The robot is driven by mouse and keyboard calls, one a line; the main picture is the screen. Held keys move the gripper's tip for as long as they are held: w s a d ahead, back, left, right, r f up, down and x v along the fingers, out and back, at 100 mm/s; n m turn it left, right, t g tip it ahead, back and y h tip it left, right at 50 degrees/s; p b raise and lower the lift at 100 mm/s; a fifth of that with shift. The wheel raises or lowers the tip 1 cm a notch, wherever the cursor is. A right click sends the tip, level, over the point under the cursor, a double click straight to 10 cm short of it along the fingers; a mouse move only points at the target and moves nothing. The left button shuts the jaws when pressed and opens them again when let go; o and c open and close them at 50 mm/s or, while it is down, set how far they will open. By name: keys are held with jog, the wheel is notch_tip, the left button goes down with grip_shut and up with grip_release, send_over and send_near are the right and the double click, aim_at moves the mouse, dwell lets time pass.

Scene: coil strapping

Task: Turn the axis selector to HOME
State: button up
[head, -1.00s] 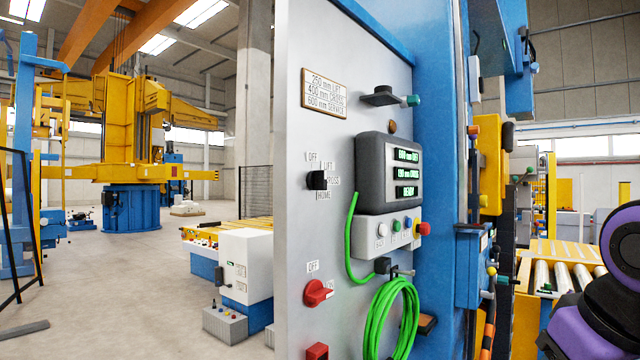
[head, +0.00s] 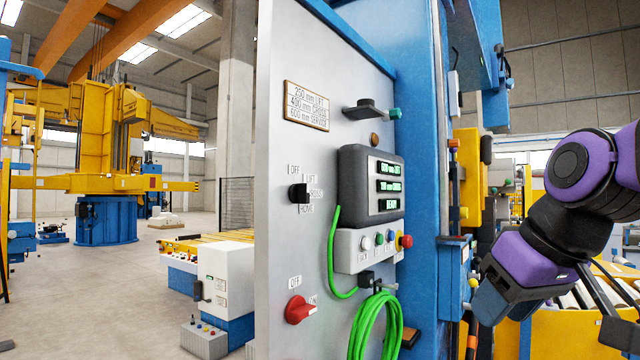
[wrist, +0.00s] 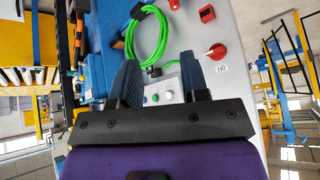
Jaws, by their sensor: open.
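The axis selector (head: 299,193) is a small black knob on the grey panel (head: 275,250) in the head view. Labels around it read OFF, LIFT, a blurred word at the right, and HOME below. Its handle looks roughly level, toward the blurred label; the exact setting is hard to tell. My gripper (head: 490,300) is to the right of the panel, well apart from the selector. In the wrist view my gripper (wrist: 158,64) is open and empty, with two blue-grey fingers pointing toward the panel. The selector is not visible in the wrist view.
A display box (head: 371,185) with a button box (head: 368,248) stands out from the panel. A green cable (head: 375,328) hangs below. A red rotary switch (head: 299,310) is under the selector. A handle (head: 368,110) juts out above. A blue column (head: 415,150) borders the panel.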

aim_at(301, 194)
jog(key=w+a+r+n+t+y, duration=0.1)
jog(key=w+a+r+n+y, duration=0.3)
jog(key=w+a+r, duration=0.45)
jog(key=w+a+r+n+t+y, duration=0.1)
jog(key=w+a+r+n+y, duration=0.4)
jog(key=w+r, duration=0.6)
jog(key=w+a+f+m+h, duration=0.1)
jog(key=w+a+f, duration=0.3)
jog(key=a, duration=0.5)
jog(key=w, duration=0.2)
jog(key=shift+w, duration=0.3)
grip_shut()
